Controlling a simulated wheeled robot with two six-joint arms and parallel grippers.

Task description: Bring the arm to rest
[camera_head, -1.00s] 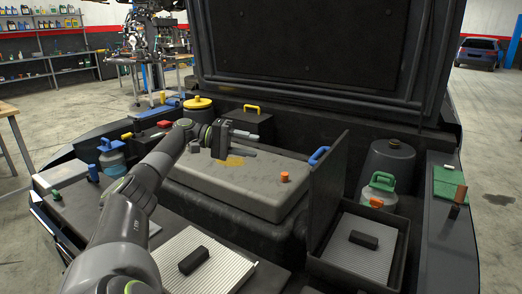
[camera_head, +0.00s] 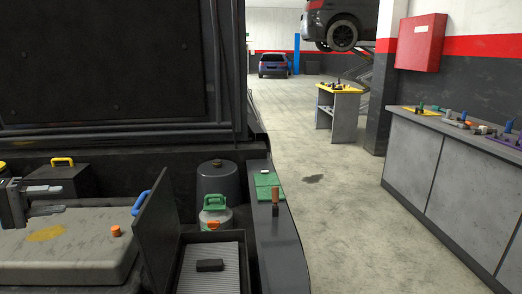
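My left gripper (camera_head: 58,199) is at the left edge, above the grey engine cover (camera_head: 80,240). Its two fingers point right and are apart, with nothing seen between them. Most of my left arm is outside the picture. A yellow stain (camera_head: 45,233) and an orange cap (camera_head: 116,231) are on the cover. My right gripper is not in view.
An upright dark lid (camera_head: 157,235) with a blue handle (camera_head: 141,203) stands beside an open box holding a ribbed filter (camera_head: 212,277). A green-capped reservoir (camera_head: 214,213) and dark cylinder (camera_head: 216,182) stand behind. Open floor (camera_head: 325,220) separates the car from a grey workbench (camera_head: 455,185).

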